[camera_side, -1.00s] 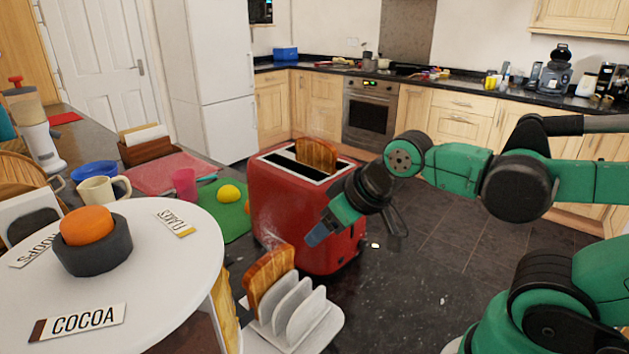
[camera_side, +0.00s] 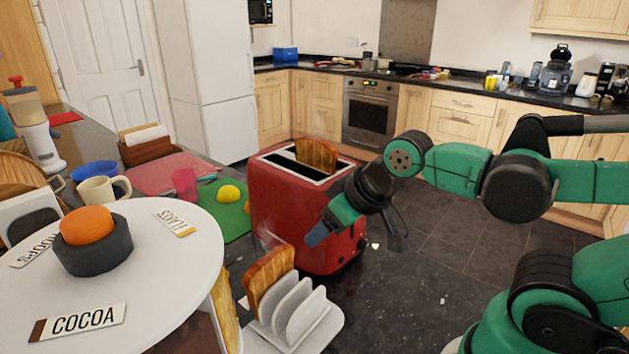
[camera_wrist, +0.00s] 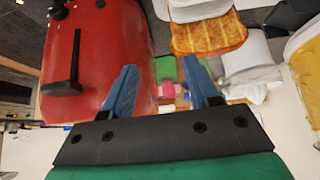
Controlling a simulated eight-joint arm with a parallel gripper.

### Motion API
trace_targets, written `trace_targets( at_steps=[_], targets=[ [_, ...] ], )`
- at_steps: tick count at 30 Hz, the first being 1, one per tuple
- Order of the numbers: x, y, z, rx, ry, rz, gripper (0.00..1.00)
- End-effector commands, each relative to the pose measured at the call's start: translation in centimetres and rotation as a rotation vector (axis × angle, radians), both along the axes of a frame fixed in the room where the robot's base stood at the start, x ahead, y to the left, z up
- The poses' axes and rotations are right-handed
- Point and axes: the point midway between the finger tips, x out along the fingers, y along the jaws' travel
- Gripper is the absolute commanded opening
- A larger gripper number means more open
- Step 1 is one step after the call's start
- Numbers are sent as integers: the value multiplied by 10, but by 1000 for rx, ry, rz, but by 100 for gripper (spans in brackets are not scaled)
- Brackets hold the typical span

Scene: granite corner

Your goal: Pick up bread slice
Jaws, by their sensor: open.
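One toasted bread slice (camera_side: 268,278) stands in the white toast rack (camera_side: 305,312) in front of the toaster. Another bread slice (camera_side: 318,154) sticks up from a slot of the red toaster (camera_side: 290,215). My gripper (camera_side: 322,233) is open and empty in front of the toaster, above and right of the rack. In the wrist view, the open blue fingers of my gripper (camera_wrist: 160,64) have nothing between them. A bread slice (camera_wrist: 208,34) shows there at upper right, apart from the fingers, and the toaster (camera_wrist: 112,50) fills the left.
Dark counter right of the rack is clear.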

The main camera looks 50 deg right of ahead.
Motion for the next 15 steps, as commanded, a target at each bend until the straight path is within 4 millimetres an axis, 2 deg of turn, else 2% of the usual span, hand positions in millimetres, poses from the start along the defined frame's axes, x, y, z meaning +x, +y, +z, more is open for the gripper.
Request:
trace_targets(
  at_steps=[4,7,15],
  targets=[
    [0,0,6,0,0,0,54],
    [0,0,25,0,0,0,54],
    [0,0,110,0,0,0,54]
  ],
)
